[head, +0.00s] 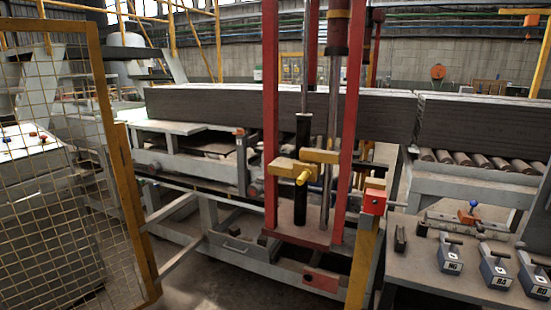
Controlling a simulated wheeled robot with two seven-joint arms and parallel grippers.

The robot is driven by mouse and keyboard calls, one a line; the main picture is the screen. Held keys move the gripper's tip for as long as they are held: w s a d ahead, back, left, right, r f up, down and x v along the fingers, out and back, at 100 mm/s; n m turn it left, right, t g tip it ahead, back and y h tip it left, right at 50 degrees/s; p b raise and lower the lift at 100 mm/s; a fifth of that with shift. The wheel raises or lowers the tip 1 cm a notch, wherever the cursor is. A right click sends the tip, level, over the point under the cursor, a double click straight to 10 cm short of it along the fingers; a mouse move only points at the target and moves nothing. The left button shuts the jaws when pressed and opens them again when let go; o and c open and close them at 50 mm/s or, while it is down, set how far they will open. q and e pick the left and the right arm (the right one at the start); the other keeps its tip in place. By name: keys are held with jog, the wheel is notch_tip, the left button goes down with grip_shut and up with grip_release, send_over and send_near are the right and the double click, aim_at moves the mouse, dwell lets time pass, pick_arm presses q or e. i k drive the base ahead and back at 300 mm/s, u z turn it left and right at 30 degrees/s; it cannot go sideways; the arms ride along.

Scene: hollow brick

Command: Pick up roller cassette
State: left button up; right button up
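Neither of my grippers is in the head view. On the grey bench at the lower right stand three grey blocks with dark handles on top: a left one (451,256), a middle one (495,268) and a right one (536,278). Their fronts bear dark markings too small to read surely. Behind them on the bench is a flat metal piece with a red part and a blue knob (470,213). A small dark block (400,238) stands at the bench's left side. I cannot tell which of these is the roller cassette.
A machine with red uprights (270,120) and a yellow clamp (303,170) stands in the middle. Long dark slabs (210,112) lie behind it. Conveyor rollers (480,161) show at right. A yellow mesh gate (60,190) fills the left. The bench (420,285) has bare room at front left.

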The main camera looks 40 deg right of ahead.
aim_at(536, 284)
jog(key=z, duration=0.55)
jog(key=i, duration=0.6)
jog(key=z, duration=2.9)
jog(key=i, duration=1.05)
jog(key=u, duration=0.65)
